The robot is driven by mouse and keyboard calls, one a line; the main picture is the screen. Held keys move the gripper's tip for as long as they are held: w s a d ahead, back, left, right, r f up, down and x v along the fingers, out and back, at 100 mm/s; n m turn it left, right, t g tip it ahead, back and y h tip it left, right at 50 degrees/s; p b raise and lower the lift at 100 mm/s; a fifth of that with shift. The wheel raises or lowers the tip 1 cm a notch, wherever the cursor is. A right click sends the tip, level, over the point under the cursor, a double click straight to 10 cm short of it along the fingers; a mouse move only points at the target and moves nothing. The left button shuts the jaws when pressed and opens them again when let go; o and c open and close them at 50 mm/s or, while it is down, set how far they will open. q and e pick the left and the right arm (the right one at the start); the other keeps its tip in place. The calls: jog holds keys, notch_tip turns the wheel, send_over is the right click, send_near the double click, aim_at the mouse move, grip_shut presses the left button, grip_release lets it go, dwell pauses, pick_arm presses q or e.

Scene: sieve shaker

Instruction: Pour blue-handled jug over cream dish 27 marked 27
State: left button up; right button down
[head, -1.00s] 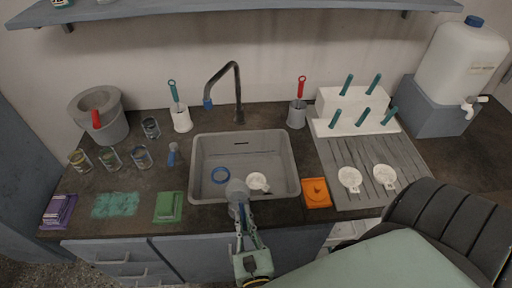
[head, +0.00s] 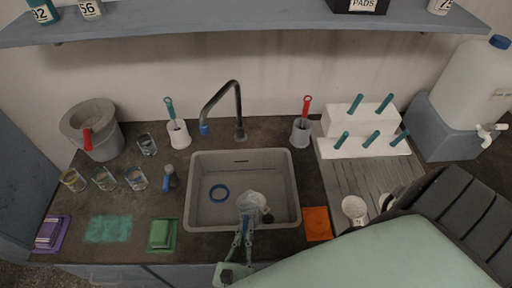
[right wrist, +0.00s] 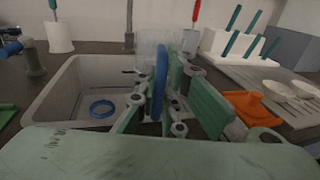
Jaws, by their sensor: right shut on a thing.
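My right gripper (head: 242,238) is shut on the blue handle (right wrist: 161,75) of a clear jug (right wrist: 155,45). In the head view the jug (head: 247,205) is above the front of the sink. Another cream dish (head: 354,207) lies on the grey drainboard, with a small mark I cannot read. A third dish (head: 386,199) beside it is partly hidden by my arm. No pouring liquid is visible. My left gripper is out of view.
The grey sink (head: 190,205) also holds a blue ring (head: 219,193). A black tap (head: 238,110) stands behind it. A white rack (head: 365,125) stands behind the drainboard.

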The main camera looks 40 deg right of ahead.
aim_at(246, 218)
jog(key=shift+r, duration=0.1)
jog(key=shift+w+d, duration=0.1)
jog(key=shift+w, duration=0.05)
jog(key=shift+w+d+r+p, duration=0.1)
jog(key=shift+d+r+p, duration=0.05)
jog(key=shift+p, duration=0.35)
jog(key=shift+w+d+r+g+y+p, duration=0.3)
jog(key=shift+g+y+p, duration=0.3)
jog(key=shift+p, duration=0.35)
jog(key=shift+r, duration=0.1)
jog(key=shift+w+d+r+g+y+p, duration=0.2)
jog(key=shift+w+d+g+y+p, duration=0.55)
jog(key=shift+p, duration=0.45)
jog(key=shift+w+d+g+y+p, duration=0.45)
jog(key=shift+w+g+y, duration=0.2)
jog(key=shift+g, duration=0.1)
jog(key=shift+w+d+r+g+y, duration=0.1)
jog(key=shift+w+d+g+y, duration=0.5)
jog(key=shift+w+d, duration=0.1)
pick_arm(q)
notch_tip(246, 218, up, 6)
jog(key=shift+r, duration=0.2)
